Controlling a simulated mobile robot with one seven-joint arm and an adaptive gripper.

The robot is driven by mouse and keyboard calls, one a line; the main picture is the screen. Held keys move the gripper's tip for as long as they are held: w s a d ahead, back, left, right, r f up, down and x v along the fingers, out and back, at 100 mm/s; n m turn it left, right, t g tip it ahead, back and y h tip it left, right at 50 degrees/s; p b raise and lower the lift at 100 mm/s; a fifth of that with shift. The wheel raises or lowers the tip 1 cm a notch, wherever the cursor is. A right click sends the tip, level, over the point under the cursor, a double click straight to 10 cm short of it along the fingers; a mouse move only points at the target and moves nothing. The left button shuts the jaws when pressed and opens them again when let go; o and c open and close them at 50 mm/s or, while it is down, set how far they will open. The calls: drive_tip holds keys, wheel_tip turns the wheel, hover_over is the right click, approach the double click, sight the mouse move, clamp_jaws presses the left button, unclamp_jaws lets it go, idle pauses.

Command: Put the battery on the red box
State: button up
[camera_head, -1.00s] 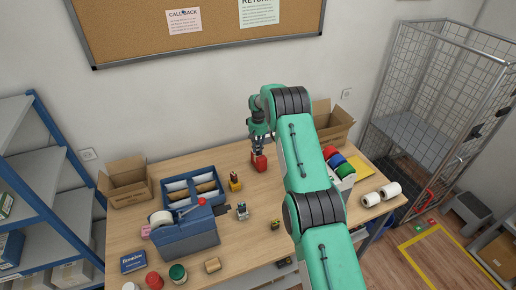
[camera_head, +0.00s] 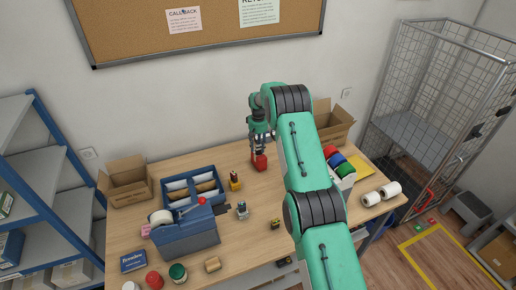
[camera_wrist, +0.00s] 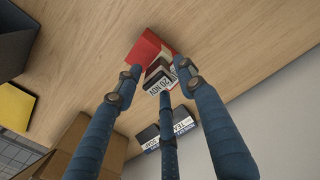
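The red box (camera_head: 259,162) is on the table near the wall, directly below my gripper (camera_head: 258,146) in the head view. In the wrist view the red box (camera_wrist: 146,48) lies just past the fingertips. A small dark block with a white printed label (camera_wrist: 158,80), possibly the battery, shows between the fingertips, overlapping the red box in the picture; I cannot tell whether it touches it. My gripper (camera_wrist: 160,72) has its blue fingers spread, with a visible gap on the block's left side. In the head view the block is not clearly seen.
A blue tray (camera_head: 164,200) and a tape dispenser (camera_head: 188,238) are left of the gripper. Small yellow-and-black items (camera_head: 235,182) stand nearby. Coloured rolls (camera_head: 338,162) and an open carton (camera_head: 332,122) are to the right. A dark labelled item (camera_wrist: 170,136) lies nearer the wall.

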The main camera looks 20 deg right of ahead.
sight(258, 146)
wheel_tip(258, 146, up, 11)
drive_tip(key=b, duration=0.2)
drive_tip(key=shift+r, duration=0.15)
idle(0.4)
idle(0.3)
